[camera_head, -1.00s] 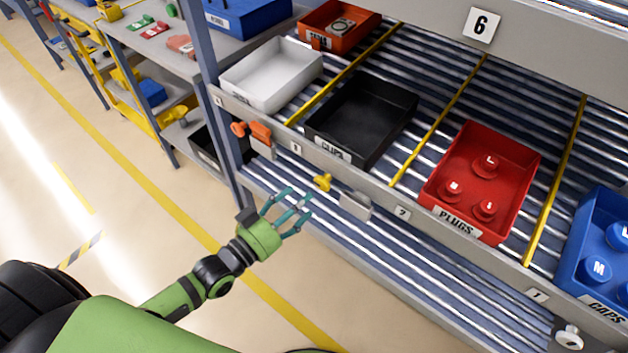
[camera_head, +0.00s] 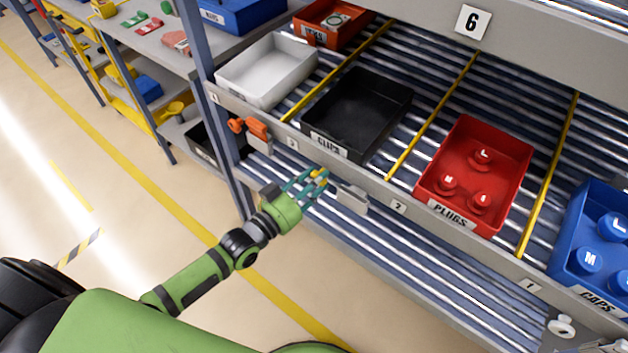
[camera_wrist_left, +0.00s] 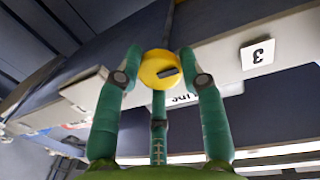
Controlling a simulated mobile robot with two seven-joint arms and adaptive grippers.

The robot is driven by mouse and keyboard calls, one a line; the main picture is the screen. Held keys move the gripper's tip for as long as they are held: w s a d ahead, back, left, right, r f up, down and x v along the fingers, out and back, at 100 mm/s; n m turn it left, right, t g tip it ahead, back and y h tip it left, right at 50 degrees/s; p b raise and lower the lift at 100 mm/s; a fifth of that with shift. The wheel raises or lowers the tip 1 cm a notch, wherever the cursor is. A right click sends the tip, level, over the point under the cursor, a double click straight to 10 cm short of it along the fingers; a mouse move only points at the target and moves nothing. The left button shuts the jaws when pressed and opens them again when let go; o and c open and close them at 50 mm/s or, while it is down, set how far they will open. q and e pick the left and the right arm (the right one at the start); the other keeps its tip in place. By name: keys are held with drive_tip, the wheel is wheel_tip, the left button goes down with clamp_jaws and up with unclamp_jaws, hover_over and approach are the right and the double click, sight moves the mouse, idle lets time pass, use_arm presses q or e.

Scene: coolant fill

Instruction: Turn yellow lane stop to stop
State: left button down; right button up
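The yellow lane stop's knob (camera_head: 319,175) is on the rack's front rail beside the "3" label, with a grey plate (camera_head: 351,198) to its right. My left gripper (camera_head: 308,184) has its green fingers around the knob in the head view and partly hides it. In the left wrist view the round yellow knob (camera_wrist_left: 160,68) sits between the fingertips of my left gripper (camera_wrist_left: 160,75), with a dark mark on its face. The fingers look spread, with at most slim gaps to the knob; contact is unclear. Lettering below the knob is partly hidden. My right gripper is not in view.
An orange lane stop (camera_head: 250,127) is to the left on the same rail, and a white one (camera_head: 561,327) at lower right. White (camera_head: 262,88), black (camera_head: 345,135), red (camera_head: 440,195) and blue (camera_head: 565,250) bins stand on the rollers behind the rail. A rack post (camera_head: 207,95) stands left.

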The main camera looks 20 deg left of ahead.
use_arm(q)
drive_tip(key=shift+f, duration=0.15)
drive_tip(key=shift+m+t+y+p, duration=0.2)
drive_tip(key=shift+m+y, duration=0.3)
drive_tip(key=shift+m, duration=2.15)
drive_tip(key=shift+m+t+y+p, duration=0.1)
drive_tip(key=shift+m+y+p, duration=0.3)
drive_tip(key=shift+m, duration=2.2)
drive_tip(key=shift+m+t+y+p, duration=0.15)
drive_tip(key=shift+m+y, duration=0.45)
drive_tip(key=shift+m, duration=2.05)
drive_tip(key=c, duration=0.8)
unclamp_jaws()
drive_tip(key=shift+a, duration=0.1)
drive_tip(key=shift+o, duration=0.2)
